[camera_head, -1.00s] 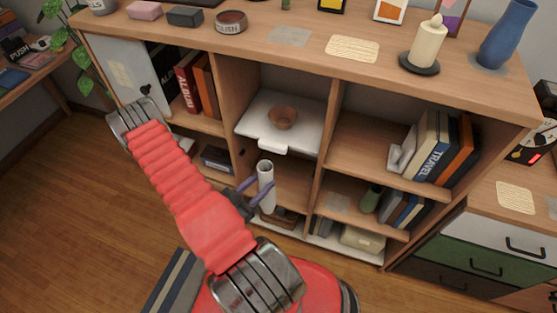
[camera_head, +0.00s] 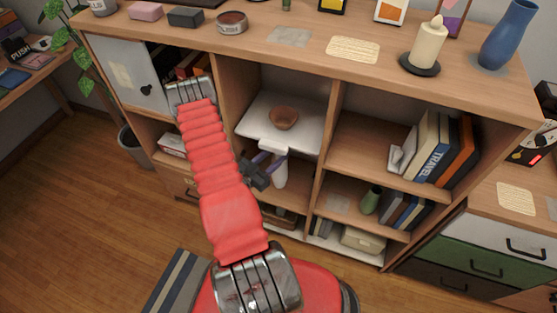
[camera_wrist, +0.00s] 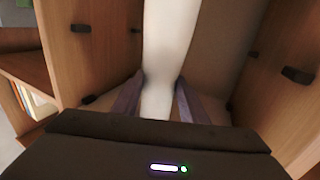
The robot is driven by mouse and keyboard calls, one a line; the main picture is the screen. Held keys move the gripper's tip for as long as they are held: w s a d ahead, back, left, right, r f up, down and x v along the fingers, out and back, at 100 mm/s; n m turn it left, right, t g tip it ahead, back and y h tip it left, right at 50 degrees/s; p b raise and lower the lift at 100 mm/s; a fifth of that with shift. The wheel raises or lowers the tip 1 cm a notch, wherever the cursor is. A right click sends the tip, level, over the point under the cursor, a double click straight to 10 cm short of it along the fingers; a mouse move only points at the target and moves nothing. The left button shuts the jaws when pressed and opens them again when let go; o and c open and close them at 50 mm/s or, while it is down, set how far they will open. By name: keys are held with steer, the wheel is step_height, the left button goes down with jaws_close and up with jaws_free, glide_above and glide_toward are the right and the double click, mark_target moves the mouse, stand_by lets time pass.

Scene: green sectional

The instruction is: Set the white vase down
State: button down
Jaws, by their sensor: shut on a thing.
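The white vase (camera_head: 280,175) is slim and pale, in front of the middle column of the shelf unit. My gripper (camera_head: 267,161) has its purple fingers shut around it. In the wrist view the vase (camera_wrist: 168,45) runs up between the two fingers (camera_wrist: 160,88). In the head view the vase's upper part meets the front of a white tray (camera_head: 295,135), and its top cannot be made out there. I cannot see it resting on any surface.
A brown bowl (camera_head: 284,117) sits on the white tray just above. The shelf unit's top (camera_head: 300,45) holds a candle (camera_head: 428,45), a blue vase (camera_head: 508,35) and other items. Upright dividers flank the middle column. A green vase (camera_head: 370,199) stands in the lower right compartment.

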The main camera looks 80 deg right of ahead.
mark_target(274, 160)
steer(key=shift+s+d, duration=0.1)
steer(key=shift+d, duration=0.65)
steer(key=shift+d+f, duration=0.1)
steer(key=shift+f, duration=1.5)
steer(key=shift+f, duration=1.4)
steer(key=shift+d+f, duration=0.15)
steer(key=shift+f, duration=0.3)
steer(key=c, duration=1.1)
jaws_free()
steer(key=shift+f, duration=0.1)
